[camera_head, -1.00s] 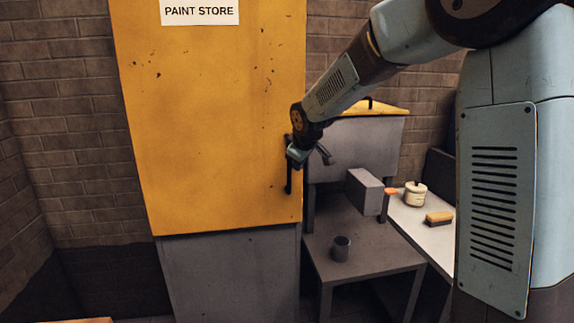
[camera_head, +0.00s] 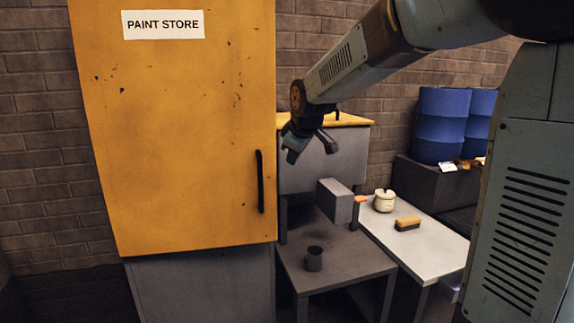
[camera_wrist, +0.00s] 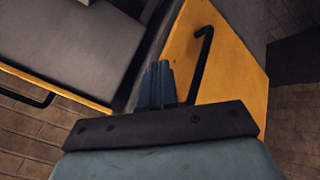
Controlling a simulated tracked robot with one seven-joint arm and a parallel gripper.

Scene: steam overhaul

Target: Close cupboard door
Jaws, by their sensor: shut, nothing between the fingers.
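The yellow cupboard door (camera_head: 185,130) bears a "PAINT STORE" sign and fills the left of the head view. It looks flush with the front of the grey cupboard (camera_head: 205,285), though I cannot tell if a small gap is left. Its black upright handle (camera_head: 260,181) is near the door's right edge, and it also shows in the wrist view (camera_wrist: 202,62). My gripper (camera_head: 291,157) is right of the door's edge, apart from the handle in the head view. Its fingers (camera_wrist: 157,84) are together and empty beside the handle in the wrist view.
A grey bench (camera_head: 330,262) with a dark cup (camera_head: 314,259) stands right of the cupboard, below a yellow-topped grey cabinet (camera_head: 316,160). A pale table (camera_head: 432,238) holds a cream pot (camera_head: 384,200) and a brush (camera_head: 407,223). Blue drums (camera_head: 440,125) stand at the back right.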

